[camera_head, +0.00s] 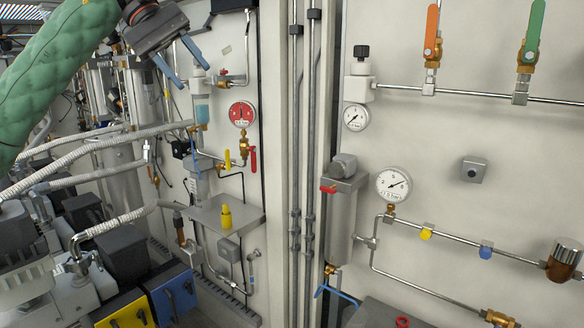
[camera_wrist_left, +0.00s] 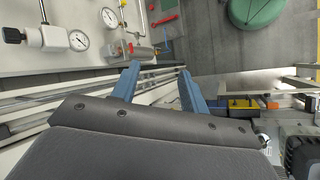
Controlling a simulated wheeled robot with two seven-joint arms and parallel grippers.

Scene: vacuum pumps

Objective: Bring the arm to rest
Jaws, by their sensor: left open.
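My left arm, in a green quilted sleeve, comes in from the upper left of the head view. My left gripper (camera_head: 182,64) is at its end, with two blue fingers spread apart and nothing between them. It hangs in front of the upper part of the left panel, above and left of the red gauge. In the left wrist view the left gripper (camera_wrist_left: 157,85) also shows open and empty, its blue fingers standing clear of each other. My right gripper shows in neither view.
A red gauge (camera_head: 242,114) and a grey shelf (camera_head: 228,218) are on the left panel. White gauges (camera_head: 393,184), pipes and orange (camera_head: 432,30) and green (camera_head: 534,30) valve handles line the right wall. Pumps with hoses (camera_head: 110,225) crowd the lower left.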

